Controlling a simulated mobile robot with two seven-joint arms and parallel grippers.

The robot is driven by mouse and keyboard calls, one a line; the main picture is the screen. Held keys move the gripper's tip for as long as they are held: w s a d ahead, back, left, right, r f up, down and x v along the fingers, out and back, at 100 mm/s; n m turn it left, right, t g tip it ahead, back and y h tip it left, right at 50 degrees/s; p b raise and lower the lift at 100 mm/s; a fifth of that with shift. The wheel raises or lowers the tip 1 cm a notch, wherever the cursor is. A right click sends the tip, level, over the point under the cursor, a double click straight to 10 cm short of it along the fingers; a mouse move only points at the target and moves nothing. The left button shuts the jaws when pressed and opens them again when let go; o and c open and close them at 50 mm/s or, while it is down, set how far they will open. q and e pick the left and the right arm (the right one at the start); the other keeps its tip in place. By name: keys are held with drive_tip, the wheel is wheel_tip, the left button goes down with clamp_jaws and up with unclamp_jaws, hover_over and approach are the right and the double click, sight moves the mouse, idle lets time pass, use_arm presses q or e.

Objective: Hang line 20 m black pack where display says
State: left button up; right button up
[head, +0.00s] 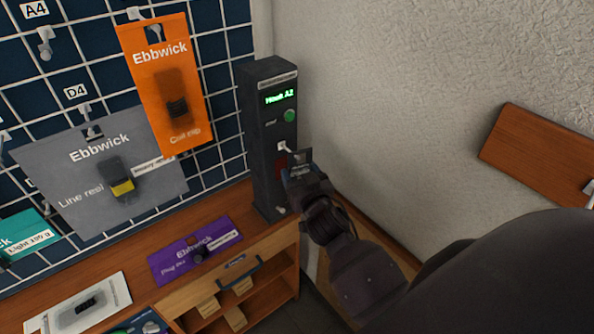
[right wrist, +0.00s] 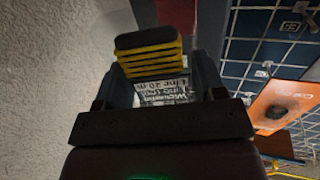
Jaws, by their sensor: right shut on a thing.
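My right gripper (head: 298,172) is in front of the dark test tower, its wrist below. In the right wrist view the right gripper (right wrist: 155,95) is shut on a pack (right wrist: 150,55) with black-and-yellow layers and upside-down print that seems to read "Line 20 m". In the head view little of this pack shows; I cannot tell its full outline. The tower's display (head: 279,97) is lit green and seems to read "Hook A2". The grid board (head: 221,45) carries hooks labelled A4 (head: 36,9) and D4 (head: 75,91); A2's label is not readable. My left gripper is not in view.
An orange Ebbwick pack (head: 149,65) and a grey one (head: 75,165) hang on the board. A purple pack (head: 170,265) and a white pack (head: 108,300) lie on the wooden bench (head: 215,214). A wooden board (head: 540,150) is on the right wall.

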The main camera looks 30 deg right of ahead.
drive_tip(key=shift+s+d+p, duration=0.15)
drive_tip(key=shift+s+p, duration=0.35)
drive_tip(key=shift+s, duration=1.9)
idle(0.5)
